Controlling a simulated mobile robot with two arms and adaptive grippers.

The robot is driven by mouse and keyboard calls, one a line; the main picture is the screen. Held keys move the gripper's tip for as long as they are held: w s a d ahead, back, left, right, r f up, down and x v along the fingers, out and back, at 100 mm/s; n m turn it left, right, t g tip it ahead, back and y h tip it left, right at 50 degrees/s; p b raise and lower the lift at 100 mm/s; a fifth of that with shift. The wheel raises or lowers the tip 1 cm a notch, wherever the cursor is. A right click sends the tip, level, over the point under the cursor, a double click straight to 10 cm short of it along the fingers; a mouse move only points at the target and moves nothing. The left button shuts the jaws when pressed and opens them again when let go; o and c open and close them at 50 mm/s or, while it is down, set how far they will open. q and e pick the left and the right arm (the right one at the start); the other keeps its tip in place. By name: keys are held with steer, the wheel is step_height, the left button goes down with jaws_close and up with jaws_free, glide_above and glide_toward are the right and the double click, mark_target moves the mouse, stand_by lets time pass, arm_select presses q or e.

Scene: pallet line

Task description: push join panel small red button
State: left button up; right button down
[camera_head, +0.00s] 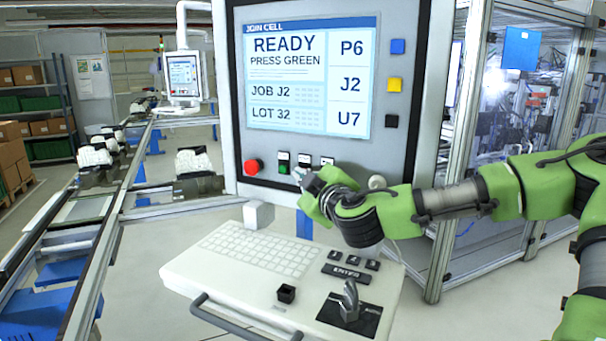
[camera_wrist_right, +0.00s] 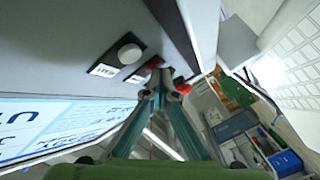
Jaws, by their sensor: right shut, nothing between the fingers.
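The join panel (camera_head: 400,150) stands upright with its screen reading READY, PRESS GREEN. Along its lower edge, in the head view, are a large red mushroom button (camera_head: 253,167), a green button (camera_head: 283,168) and labelled buttons partly hidden by my right gripper (camera_head: 308,183). My right gripper is shut and empty, its tips close to the button row. In the right wrist view, the fingertips (camera_wrist_right: 160,82) lie beside a small red spot (camera_wrist_right: 153,62) that looks like the small red button, partly hidden. Contact cannot be told. A white button (camera_wrist_right: 130,53) is nearby. My left gripper is not in view.
A keyboard shelf (camera_head: 190,275) with a handle and a small joystick juts out below the panel. A glazed machine frame (camera_head: 440,250) stands to the right. A conveyor line (camera_head: 110,230) runs at the left.

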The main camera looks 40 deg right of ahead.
steer(key=shift+s+a+b, duration=0.45)
steer(key=shift+a+b, duration=0.15)
steer(key=shift+a, duration=0.1)
steer(key=a+b, duration=0.1)
steer(key=s+a, duration=0.1)
steer(key=a, duration=0.1)
steer(key=s+a+b, duration=0.1)
steer(key=shift+s+a+f+b, duration=0.1)
steer(key=shift+s+a+b, duration=0.1)
steer(key=shift+a+b, duration=0.1)
steer(key=shift+d, duration=0.1)
stand_by(0.8)
